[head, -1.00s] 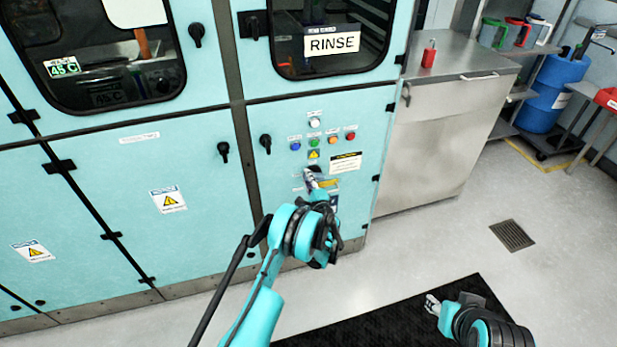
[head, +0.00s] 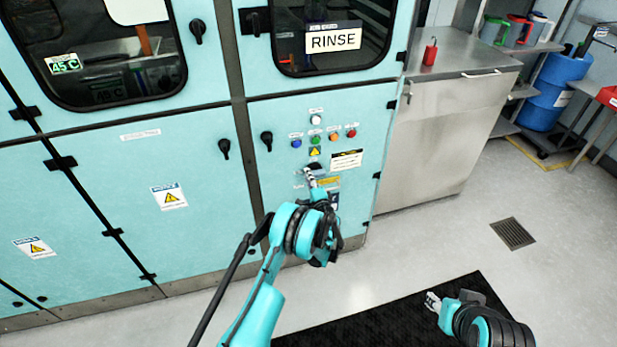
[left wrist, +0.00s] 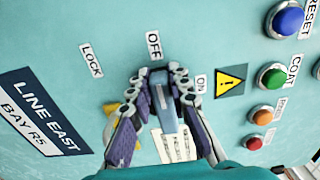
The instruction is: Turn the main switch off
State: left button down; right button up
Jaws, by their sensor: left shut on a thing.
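The main switch handle (left wrist: 164,108) shows in the left wrist view as a blue-grey bar on the teal panel. Its upper end points roughly toward the OFF label (left wrist: 153,45); the ON label (left wrist: 202,84) is to its right and the LOCK label (left wrist: 91,60) to its left. My left gripper (left wrist: 160,88) is shut on the handle, with a finger on either side. In the head view my left gripper (head: 312,180) is at the cabinet panel and covers most of the switch. My right gripper (head: 432,302) is low at the right, away from the panel; its finger gap is unclear.
Blue, green, orange and red buttons (head: 315,139) sit above the switch on the cabinet. A black door handle (head: 266,141) is left of them. A steel counter (head: 440,140) stands to the right. The floor (head: 430,235) in front is clear, with a black mat (head: 390,320).

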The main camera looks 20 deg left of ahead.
pick_arm(q)
jog(key=c, duration=1.4)
grip_release()
jog(key=shift+f, duration=0.1)
jog(key=v, duration=0.7)
jog(key=shift+s+d, duration=0.15)
jog(key=shift+s, duration=0.1)
